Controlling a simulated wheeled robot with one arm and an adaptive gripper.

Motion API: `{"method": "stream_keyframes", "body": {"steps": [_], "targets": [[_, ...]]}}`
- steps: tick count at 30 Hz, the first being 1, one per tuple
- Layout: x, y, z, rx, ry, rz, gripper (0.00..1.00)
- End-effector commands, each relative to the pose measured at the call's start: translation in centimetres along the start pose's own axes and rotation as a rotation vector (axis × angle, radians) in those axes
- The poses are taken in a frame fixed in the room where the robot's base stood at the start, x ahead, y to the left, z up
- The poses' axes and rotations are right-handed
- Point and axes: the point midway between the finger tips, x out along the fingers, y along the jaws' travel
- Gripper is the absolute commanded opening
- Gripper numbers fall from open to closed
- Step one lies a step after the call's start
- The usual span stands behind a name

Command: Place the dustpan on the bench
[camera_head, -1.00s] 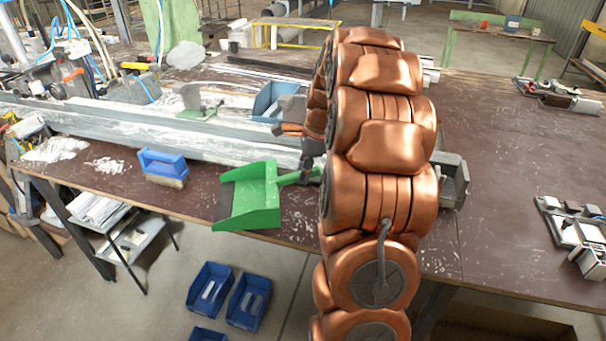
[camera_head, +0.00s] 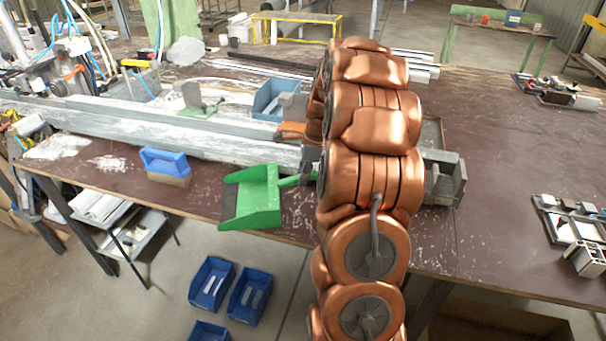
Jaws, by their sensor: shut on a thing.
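The green dustpan (camera_head: 252,197) is at the front edge of the bench (camera_head: 510,180), left of my arm, with its open dark-lipped side facing left. Its handle runs right to my gripper (camera_head: 308,168), which is mostly hidden behind my copper-coloured arm. Only a dark part of the gripper shows at the handle, and it is shut on it. The pan's near side overlaps the bench edge in the picture. I cannot tell whether the pan touches the bench top or hangs just above it.
A blue-handled brush (camera_head: 165,167) stands left of the dustpan. Long grey profiles (camera_head: 150,130) lie behind it, with a blue bin (camera_head: 277,98) farther back. A grey metal block (camera_head: 445,180) is right of my arm. Blue bins (camera_head: 212,284) lie on the floor. The bench at right is largely clear.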

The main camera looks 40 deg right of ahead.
Motion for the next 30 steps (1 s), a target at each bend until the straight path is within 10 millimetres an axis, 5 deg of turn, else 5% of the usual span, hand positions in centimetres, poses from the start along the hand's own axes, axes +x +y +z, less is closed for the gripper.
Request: {"method": "stream_keyframes", "body": {"steps": [1,2,9,20,30], "targets": [[0.0,0.0,0.0,0.000,-0.001,-0.001,0.00],[0.1,0.0,0.0,0.000,0.000,-0.001,0.26],[0.1,0.0,0.0,0.000,0.000,0.000,0.50],[-0.2,0.0,0.0,0.000,0.000,-0.001,0.50],[-5.1,-0.2,-0.1,0.000,0.000,-0.006,0.50]]}}
